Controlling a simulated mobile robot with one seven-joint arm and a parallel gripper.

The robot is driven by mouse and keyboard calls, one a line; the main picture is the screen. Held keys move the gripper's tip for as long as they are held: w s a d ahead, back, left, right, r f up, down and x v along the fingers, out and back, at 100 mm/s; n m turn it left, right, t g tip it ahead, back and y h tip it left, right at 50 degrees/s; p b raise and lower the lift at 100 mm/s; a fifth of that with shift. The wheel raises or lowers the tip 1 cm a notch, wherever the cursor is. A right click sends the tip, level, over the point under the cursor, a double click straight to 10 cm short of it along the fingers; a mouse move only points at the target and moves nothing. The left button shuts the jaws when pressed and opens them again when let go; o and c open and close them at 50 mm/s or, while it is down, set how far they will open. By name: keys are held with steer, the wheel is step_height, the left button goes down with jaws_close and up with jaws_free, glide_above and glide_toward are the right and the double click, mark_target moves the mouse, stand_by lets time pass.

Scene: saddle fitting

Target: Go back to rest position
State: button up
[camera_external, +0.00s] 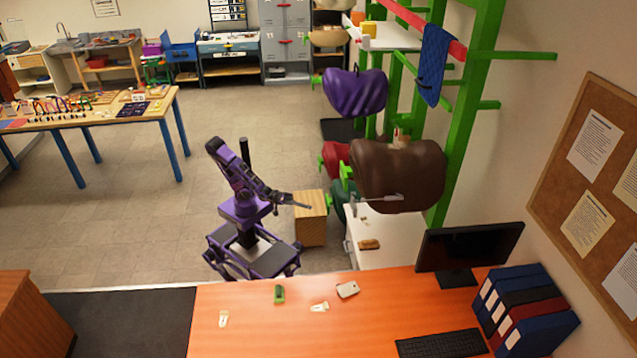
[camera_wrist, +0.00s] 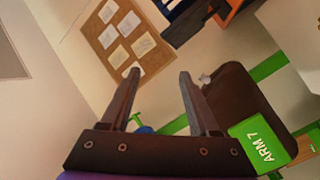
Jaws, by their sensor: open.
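My gripper (camera_external: 303,204) shows in the outside view at the end of my purple and black arm, at the height of a wooden box and left of the green rack. In the wrist view my gripper (camera_wrist: 158,75) is open, with two dark fingers apart and nothing between them. A brown saddle (camera_external: 398,175) hangs on the green rack, to the right of my gripper.
The wooden box (camera_external: 311,220) stands on the floor by my arm. A white cabinet (camera_external: 385,243) with a small brown item is under the saddle. An orange desk (camera_external: 250,325) with a monitor (camera_external: 468,248) is in front.

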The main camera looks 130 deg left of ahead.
steer(key=s+f+m+g+h+p, duration=0.1)
steer(key=s+m+g, duration=0.4)
steer(key=s, duration=0.6)
steer(key=s+d+f+m+g+h+p, duration=0.1)
steer(key=s+m+g+h, duration=0.3)
steer(key=s, duration=0.8)
steer(key=f+m+g+p, duration=0.1)
steer(key=m+g, duration=0.1)
steer(key=m, duration=0.1)
steer(key=shift+d+f, duration=0.25)
